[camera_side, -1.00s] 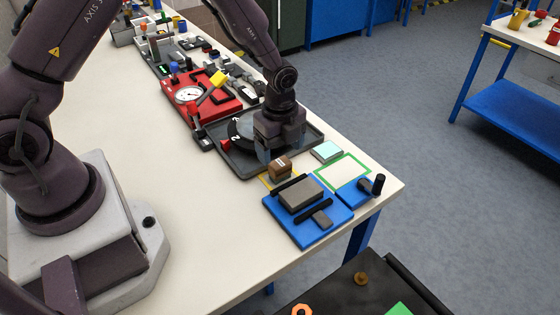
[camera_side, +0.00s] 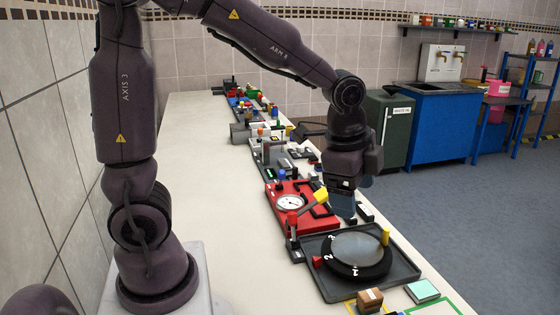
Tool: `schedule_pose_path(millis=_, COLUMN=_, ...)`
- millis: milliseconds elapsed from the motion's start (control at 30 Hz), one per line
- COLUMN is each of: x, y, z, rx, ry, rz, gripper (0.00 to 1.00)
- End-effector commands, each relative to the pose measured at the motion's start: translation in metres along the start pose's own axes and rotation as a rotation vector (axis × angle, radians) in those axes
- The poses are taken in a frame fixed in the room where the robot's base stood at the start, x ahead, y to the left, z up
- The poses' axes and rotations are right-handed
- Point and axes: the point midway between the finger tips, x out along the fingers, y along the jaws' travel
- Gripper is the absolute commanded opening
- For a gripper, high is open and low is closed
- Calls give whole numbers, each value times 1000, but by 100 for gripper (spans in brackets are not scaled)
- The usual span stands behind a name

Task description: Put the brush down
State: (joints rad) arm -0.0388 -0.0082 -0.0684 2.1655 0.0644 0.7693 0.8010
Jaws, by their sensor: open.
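A small brown block with a pale label (camera_side: 369,299), which looks like the brush, sits at the bottom edge of the side view.
The tray holds a round dial disc (camera_side: 357,250) with a yellow peg (camera_side: 385,235). A red panel with a gauge (camera_side: 290,202) lies beyond it. A pale teal pad (camera_side: 422,291) and a green outline (camera_side: 442,303) lie right of the brown block. The bench's left side is clear.

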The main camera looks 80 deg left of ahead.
Motion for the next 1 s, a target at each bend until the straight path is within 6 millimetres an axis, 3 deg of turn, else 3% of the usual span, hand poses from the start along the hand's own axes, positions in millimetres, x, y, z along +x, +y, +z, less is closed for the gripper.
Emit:
schedule_pose_path(millis=33, x=-22, y=8, z=9, rx=-100, ry=29, rz=-33, gripper=76)
schedule_pose_path(millis=100, x=-44, y=21, z=22, rx=-250, ry=66, rz=-61, gripper=76)
schedule_pose_path(millis=300, x=-84, y=58, z=56, rx=-636, ry=188, rz=-95, gripper=76)
schedule_pose_path(millis=533, x=-96, y=81, z=75, rx=-857, ry=268, rz=-85, gripper=76)
schedule_pose_path(millis=1000, x=-97, y=83, z=76, rx=-878, ry=274, rz=-83, gripper=76)
